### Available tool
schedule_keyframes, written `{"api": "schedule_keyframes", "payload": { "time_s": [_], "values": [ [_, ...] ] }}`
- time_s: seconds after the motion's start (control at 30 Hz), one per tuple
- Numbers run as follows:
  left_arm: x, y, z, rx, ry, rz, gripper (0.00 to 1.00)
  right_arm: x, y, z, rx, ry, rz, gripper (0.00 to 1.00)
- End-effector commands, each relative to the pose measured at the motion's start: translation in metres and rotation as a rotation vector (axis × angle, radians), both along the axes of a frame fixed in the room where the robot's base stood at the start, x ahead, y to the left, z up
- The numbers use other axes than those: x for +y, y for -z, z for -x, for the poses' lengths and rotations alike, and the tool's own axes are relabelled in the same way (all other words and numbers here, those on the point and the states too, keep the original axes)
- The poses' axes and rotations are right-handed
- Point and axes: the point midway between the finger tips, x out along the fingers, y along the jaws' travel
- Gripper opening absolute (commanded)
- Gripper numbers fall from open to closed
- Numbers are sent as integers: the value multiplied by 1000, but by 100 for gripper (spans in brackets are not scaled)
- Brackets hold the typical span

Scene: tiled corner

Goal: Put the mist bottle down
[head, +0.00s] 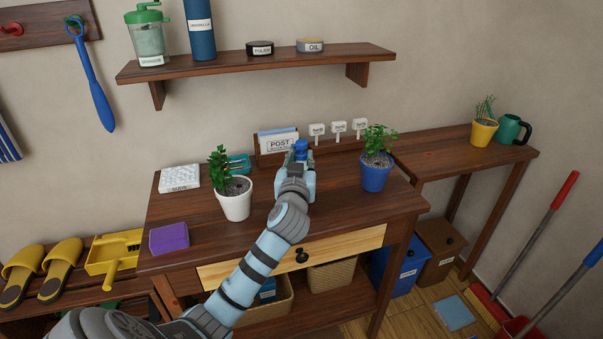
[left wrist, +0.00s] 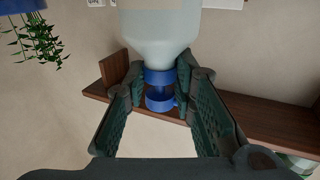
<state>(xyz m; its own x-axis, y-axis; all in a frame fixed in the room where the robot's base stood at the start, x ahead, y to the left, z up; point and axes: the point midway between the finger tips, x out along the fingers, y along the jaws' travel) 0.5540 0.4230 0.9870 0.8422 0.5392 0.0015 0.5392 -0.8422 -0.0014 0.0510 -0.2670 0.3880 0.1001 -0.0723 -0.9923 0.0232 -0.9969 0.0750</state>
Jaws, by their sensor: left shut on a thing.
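The mist bottle shows in the left wrist view, which is upside down, as a pale translucent body (left wrist: 158,38) with a blue neck and spray head. My left gripper (left wrist: 163,88) is shut on it around the blue neck. In the head view only the bottle's blue top (head: 300,146) shows above my left gripper (head: 298,165), over the back of the brown table (head: 210,262). The arm and gripper hide the rest of the bottle there. Its base is out of the wrist frame, so I cannot tell whether it touches the table. My right gripper is not in view.
A white-potted plant (head: 235,203) stands left of the gripper and a blue-potted plant (head: 376,176) right. A letter holder (head: 270,159) stands behind. A purple block (head: 169,238) and a white box (head: 179,178) lie left. A wall shelf (head: 255,66) hangs above. The front right tabletop is clear.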

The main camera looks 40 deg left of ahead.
Motion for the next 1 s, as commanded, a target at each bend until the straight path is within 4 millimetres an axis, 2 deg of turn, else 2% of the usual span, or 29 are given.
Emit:
{"api": "schedule_keyframes", "payload": {
  "time_s": [0.03, 0.1, 0.37, 0.4, 0.5, 0.83, 1.0],
  "values": [
    [0, 14, 0, 3, -1, 1, 0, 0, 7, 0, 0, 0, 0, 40],
    [0, 25, 0, 3, 0, -1, 0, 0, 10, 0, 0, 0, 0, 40],
    [0, 26, 0, 1, 0, 1, 0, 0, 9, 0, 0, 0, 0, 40],
    [0, 26, 0, 2, -1, 1, 29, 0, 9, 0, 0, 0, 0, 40],
    [0, 26, 0, 2, -1, 1, 44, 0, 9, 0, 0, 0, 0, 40],
    [0, 25, 1, 1, 0, 1, 44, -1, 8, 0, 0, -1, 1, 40],
    [-13, 25, 21, 2, 1, 0, 44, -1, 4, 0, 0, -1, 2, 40]
  ]
}}
